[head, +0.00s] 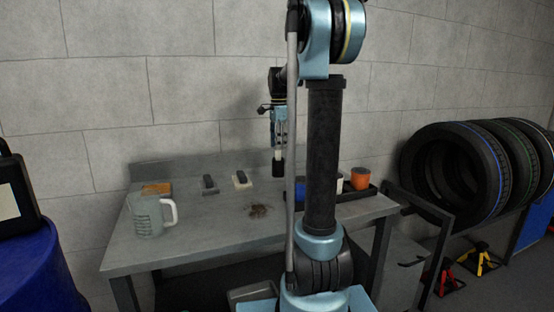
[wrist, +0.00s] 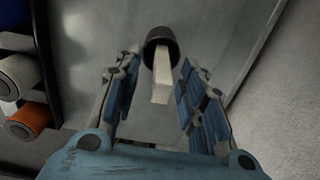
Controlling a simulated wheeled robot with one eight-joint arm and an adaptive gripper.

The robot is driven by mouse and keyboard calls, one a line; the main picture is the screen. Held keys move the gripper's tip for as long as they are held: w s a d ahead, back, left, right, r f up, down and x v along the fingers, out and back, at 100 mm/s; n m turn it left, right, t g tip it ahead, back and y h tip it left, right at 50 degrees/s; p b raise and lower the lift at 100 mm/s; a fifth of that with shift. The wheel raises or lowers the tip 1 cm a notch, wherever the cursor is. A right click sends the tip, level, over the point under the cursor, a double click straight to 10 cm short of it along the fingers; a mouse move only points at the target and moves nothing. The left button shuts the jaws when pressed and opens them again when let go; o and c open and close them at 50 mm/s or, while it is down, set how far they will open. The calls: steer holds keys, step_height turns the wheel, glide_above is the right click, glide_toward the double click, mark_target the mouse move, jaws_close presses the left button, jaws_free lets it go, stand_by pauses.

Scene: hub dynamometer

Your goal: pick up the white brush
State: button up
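My gripper (wrist: 162,62) points down above the back of the table and is open. Between its fingers is an upright piece with a white bar-shaped upper part (wrist: 162,80) and a round black lower end (wrist: 160,45); gaps show on both sides of it in the wrist view. In the head view its black end (head: 278,168) is under my gripper (head: 279,148), at or near the tabletop. To the left lie a block brush with a white base and dark handle (head: 241,180) and a similar one with a grey-blue base (head: 209,185). I cannot tell which is the white brush.
A clear jug (head: 148,215) and an orange-brown block (head: 157,188) are on the table's left. Dark debris (head: 260,211) lies mid-table. A black tray (head: 352,196) with an orange roll (head: 360,178) is at right. Tyres (head: 455,170) stand beyond. The table's front is clear.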

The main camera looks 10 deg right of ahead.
steer(key=shift+w+f, duration=0.15)
steer(key=shift+f, duration=1.65)
jaws_close()
steer(key=shift+r, duration=0.1)
step_height(320, 180, up, 10)
